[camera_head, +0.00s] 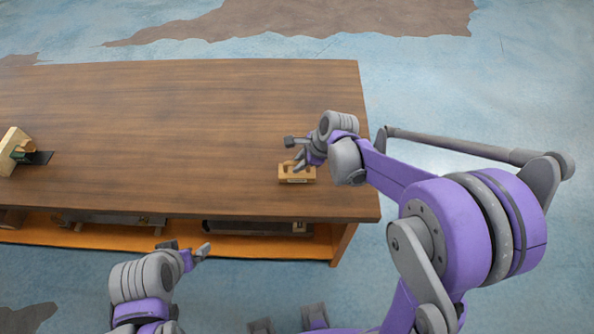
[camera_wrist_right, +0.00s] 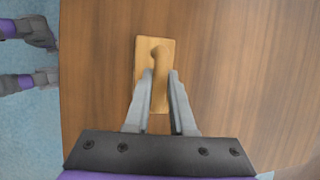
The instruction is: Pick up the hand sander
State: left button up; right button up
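The hand sander (camera_head: 297,175), a light wooden block with a raised handle, lies on the table top near its right front edge. In the right wrist view the hand sander (camera_wrist_right: 143,60) lies straight ahead, its handle running away from me. My right gripper (camera_wrist_right: 160,74) has its fingers on either side of the near part of the handle, with a narrow gap showing; contact cannot be made out. In the head view my right gripper (camera_head: 299,156) hides part of the sander. My left gripper (camera_head: 187,246) is empty and open in front of the table.
The brown wooden table (camera_head: 180,110) is mostly bare around the sander. A wooden tool with a dark part (camera_head: 20,150) stands at its left end. Long dark tools (camera_head: 250,228) lie on the orange lower shelf (camera_head: 190,238). Blue floor surrounds the table.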

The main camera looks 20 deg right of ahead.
aim_at(299, 162)
grip_shut()
jog(key=shift+r, duration=0.15)
notch_tip(299, 162, up, 10)
jog(key=shift+f+p, duration=0.1)
jog(key=shift+p, duration=0.3)
jog(key=shift+c, duration=1)
grip_release()
grip_shut()
